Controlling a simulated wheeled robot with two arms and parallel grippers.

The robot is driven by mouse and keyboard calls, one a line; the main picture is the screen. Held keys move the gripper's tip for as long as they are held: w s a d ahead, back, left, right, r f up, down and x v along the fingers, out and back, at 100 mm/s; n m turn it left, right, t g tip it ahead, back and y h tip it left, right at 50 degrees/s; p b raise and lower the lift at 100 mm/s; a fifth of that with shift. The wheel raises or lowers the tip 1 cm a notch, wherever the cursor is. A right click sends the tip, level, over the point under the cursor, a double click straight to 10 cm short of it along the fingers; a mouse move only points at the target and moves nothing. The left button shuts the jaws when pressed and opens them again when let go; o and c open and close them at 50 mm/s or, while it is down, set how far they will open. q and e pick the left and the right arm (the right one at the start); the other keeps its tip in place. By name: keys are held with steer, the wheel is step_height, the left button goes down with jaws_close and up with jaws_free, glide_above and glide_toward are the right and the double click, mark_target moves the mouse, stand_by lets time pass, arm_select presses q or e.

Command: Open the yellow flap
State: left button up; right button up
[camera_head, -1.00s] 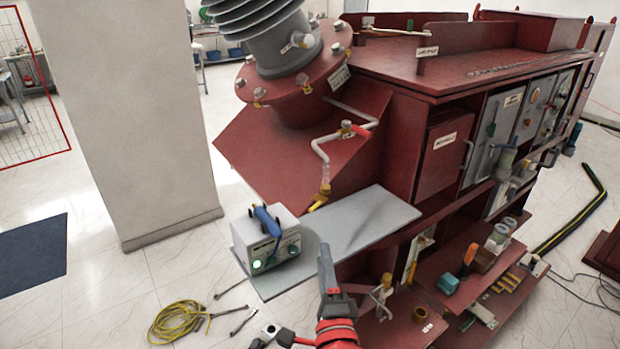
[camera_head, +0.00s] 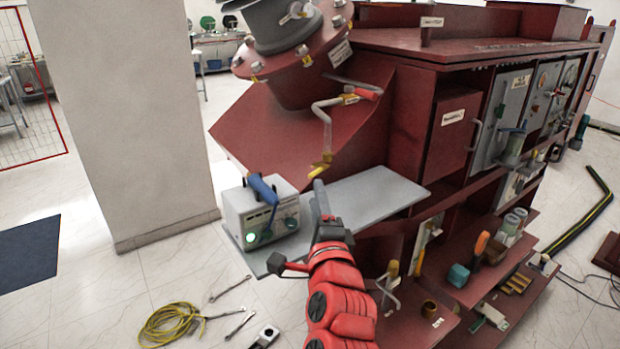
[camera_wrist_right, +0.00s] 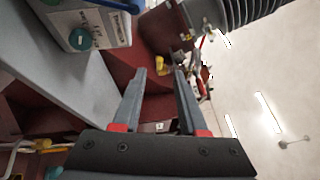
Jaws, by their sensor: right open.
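A small yellow flap (camera_head: 320,170) sits at the lower end of the bent pipe (camera_head: 326,125), beside the dark red transformer, above the grey shelf. In the right wrist view the yellow flap (camera_wrist_right: 161,66) shows just beyond the fingertips, roughly between them. My right gripper (camera_head: 321,190) is just below the flap in the head view, pointing up towards it. In the wrist view my right gripper (camera_wrist_right: 160,75) has its two fingers apart, with nothing held. Whether a finger touches the flap cannot be told. My left gripper is out of view.
A grey shelf (camera_head: 375,195) juts from the transformer (camera_head: 410,125). A white device (camera_head: 240,215) with a blue handle stands on its left end. The red-handled valve (camera_head: 366,93) is on the pipe above. Lower shelves at right hold tools. A yellow cable (camera_head: 170,328) lies on the floor.

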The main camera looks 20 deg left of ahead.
mark_target(313, 175)
steer(key=p+x, duration=0.1)
steer(key=x, duration=0.8)
steer(key=shift+w+r+p, duration=0.15)
steer(key=shift+r+p, duration=0.05)
steer(key=shift+p, duration=0.2)
steer(key=shift+w+a+f, duration=0.1)
steer(key=shift+w+a, duration=0.25)
steer(key=shift+w, duration=0.3)
jaws_close()
